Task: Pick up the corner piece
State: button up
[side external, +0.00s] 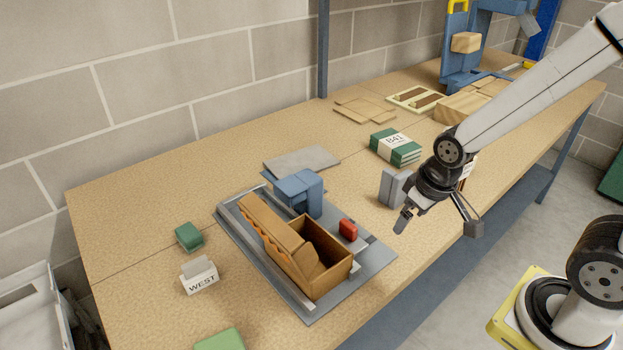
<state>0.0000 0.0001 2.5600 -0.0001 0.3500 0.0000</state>
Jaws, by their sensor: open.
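I cannot tell for certain which thing is the corner piece. A small grey upright piece (394,186), seemingly with two faces meeting at an edge, stands on the bench just left of my gripper. A blue angular block (301,191) stands at the back of a grey fixture plate (308,310). My gripper (438,226) is open and empty, its fingers spread and pointing down, in front of and to the right of the grey piece. Part of the grey piece's right side is close to or behind my gripper in this view.
Behind are a green-covered stack (395,148) and a flat grey sheet (301,159). A WEST card holder (199,276) and green block (188,236) stand left.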

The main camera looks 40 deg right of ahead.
jog(key=shift+d, duration=0.1)
jog(key=t, duration=0.9)
send_near(399, 176)
jog(key=shift+h, duration=0.3)
jog(key=w+f, duration=0.1)
jog(key=f, duration=0.1)
jog(key=w+f, duration=0.1)
jog(key=f, duration=0.1)
jog(key=shift+w+d, duration=0.15)
jog(key=shift+w, duration=0.2)
jog(key=shift+s+d+r+t, duration=0.2)
jog(key=shift+d+r+t, duration=0.15)
jog(key=shift+d+t, duration=0.5)
jog(key=shift+a, duration=0.25)
jog(key=shift+x, duration=1.3)
jog(key=shift+x, duration=2.6)
